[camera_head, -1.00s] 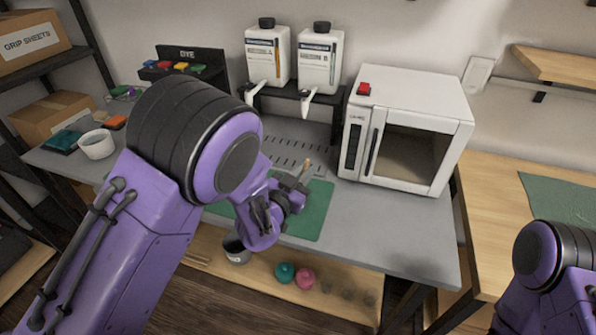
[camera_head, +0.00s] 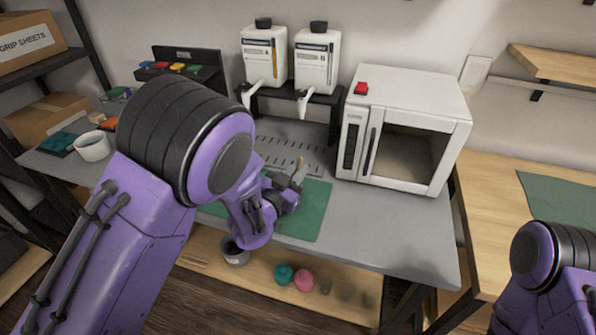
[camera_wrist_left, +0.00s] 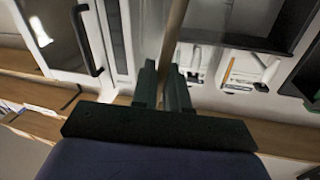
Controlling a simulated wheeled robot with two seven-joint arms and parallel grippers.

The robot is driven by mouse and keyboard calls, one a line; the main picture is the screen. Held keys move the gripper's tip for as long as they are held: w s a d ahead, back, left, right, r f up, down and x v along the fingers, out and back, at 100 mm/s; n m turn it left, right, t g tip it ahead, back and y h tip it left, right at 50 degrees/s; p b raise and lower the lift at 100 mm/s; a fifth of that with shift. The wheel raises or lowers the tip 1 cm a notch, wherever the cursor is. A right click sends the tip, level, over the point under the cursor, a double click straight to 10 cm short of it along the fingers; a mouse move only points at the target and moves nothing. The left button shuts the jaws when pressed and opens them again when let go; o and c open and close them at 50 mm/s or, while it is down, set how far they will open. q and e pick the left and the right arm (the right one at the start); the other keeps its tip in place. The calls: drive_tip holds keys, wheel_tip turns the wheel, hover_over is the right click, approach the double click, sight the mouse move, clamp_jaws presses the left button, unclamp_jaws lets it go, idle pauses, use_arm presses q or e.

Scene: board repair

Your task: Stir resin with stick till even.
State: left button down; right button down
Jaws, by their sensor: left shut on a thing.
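My left gripper (camera_head: 292,180) is over the green mat (camera_head: 309,217) on the grey bench. In the left wrist view its two dark fingers (camera_wrist_left: 163,87) are shut on a thin wooden stick (camera_wrist_left: 175,28). The stick's light tip (camera_head: 299,163) shows just above the fingers in the head view; its lower part is hidden. No resin or mixing cup can be made out under the gripper, since my left arm covers that part of the mat. My right arm shows at the lower right, but its gripper is outside the view.
Two white dispenser bottles (camera_head: 316,62) stand on a black rack behind the mat. A white oven (camera_head: 405,125) stands to the right. A white cup (camera_head: 92,146) and a dye rack (camera_head: 182,70) are at the left.

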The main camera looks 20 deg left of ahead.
use_arm(q)
drive_tip(key=shift+w+r+p, duration=0.15)
drive_tip(key=shift+r+p, duration=0.3)
wheel_tip(320, 180, up, 7)
drive_tip(key=d+p, duration=0.1)
drive_tip(key=p, duration=0.4)
drive_tip(key=shift+w+d+f+p, duration=0.15)
drive_tip(key=shift+w+p, duration=0.15)
idle(0.3)
wheel_tip(320, 180, up, 5)
drive_tip(key=p, duration=0.4)
idle(0.3)
